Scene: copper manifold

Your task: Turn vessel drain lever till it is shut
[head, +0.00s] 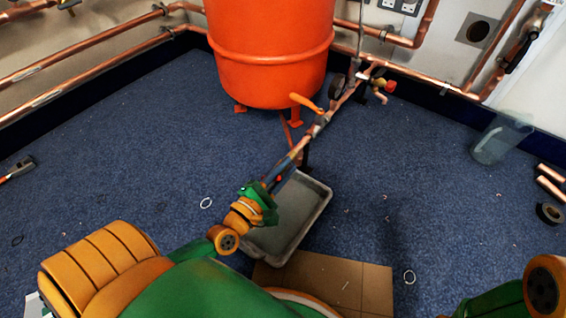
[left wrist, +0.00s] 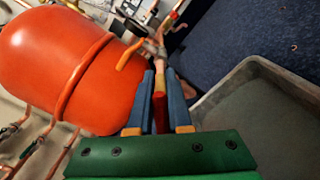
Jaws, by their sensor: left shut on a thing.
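The orange vessel (head: 270,50) stands at the back, and a copper drain pipe (head: 312,134) runs from it toward me. My left gripper (head: 287,167) is at the near end of this pipe, above the tray's far side. In the left wrist view, its blue fingers (left wrist: 159,80) are shut on a red lever handle (left wrist: 161,112) lying lengthwise between them. Only a speck of that red shows in the head view (head: 279,179). The handle's joint with the pipe is mostly hidden. An orange lever (head: 305,102) sits farther up the pipe, apart from my gripper. My right gripper is out of view.
A grey tray (head: 318,212) lies on the blue floor under my left gripper. A cardboard sheet (head: 365,290) lies nearer. A clear container (head: 500,140), copper offcuts (head: 551,182) and a dark roll (head: 549,214) are at right. Copper pipes line the walls.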

